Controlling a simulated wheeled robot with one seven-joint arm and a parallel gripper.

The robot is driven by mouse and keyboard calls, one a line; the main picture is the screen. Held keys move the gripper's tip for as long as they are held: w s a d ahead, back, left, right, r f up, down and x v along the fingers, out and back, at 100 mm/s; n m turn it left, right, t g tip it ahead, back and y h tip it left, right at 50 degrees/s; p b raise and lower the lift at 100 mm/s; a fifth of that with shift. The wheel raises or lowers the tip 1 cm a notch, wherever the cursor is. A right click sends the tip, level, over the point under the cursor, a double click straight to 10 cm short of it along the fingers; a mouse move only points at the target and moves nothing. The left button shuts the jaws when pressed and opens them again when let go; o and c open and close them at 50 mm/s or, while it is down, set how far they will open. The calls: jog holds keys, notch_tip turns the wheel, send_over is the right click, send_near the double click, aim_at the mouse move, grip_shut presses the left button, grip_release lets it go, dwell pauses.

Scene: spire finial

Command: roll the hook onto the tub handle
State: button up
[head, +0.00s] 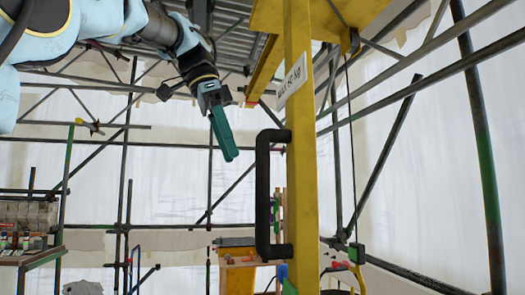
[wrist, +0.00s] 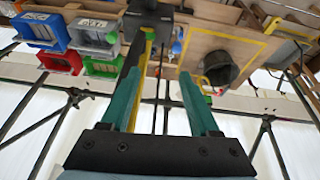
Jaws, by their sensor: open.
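My gripper (head: 228,152) hangs at the upper middle of the head view, its green fingers pointing down and seen edge-on. It is left of a yellow post and above and left of the black bar handle (head: 263,195) on that post. In the wrist view my gripper (wrist: 162,73) has its two fingers apart with nothing held between them. A rope (head: 349,150) runs down to a small black and green block (head: 356,253), where the hook may be; its shape is too small to tell. A dark tub (wrist: 218,68) shows beyond the right finger in the wrist view; its handle is unclear.
The yellow post (head: 300,190) with a weight-limit label stands right of my gripper. Dark scaffold poles (head: 494,210) cross the right side. A bench (head: 25,255) is at lower left. Red, blue and green bins (wrist: 96,38) show in the wrist view. Space left of the post is open.

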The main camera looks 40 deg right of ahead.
aim_at(262, 167)
jog(key=s+r+m, duration=0.3)
jog(key=s+r, duration=0.2)
jog(key=x, duration=1)
jog(key=shift+s+f, duration=0.1)
jog(key=shift+s, duration=0.1)
grip_shut()
dwell(0.9)
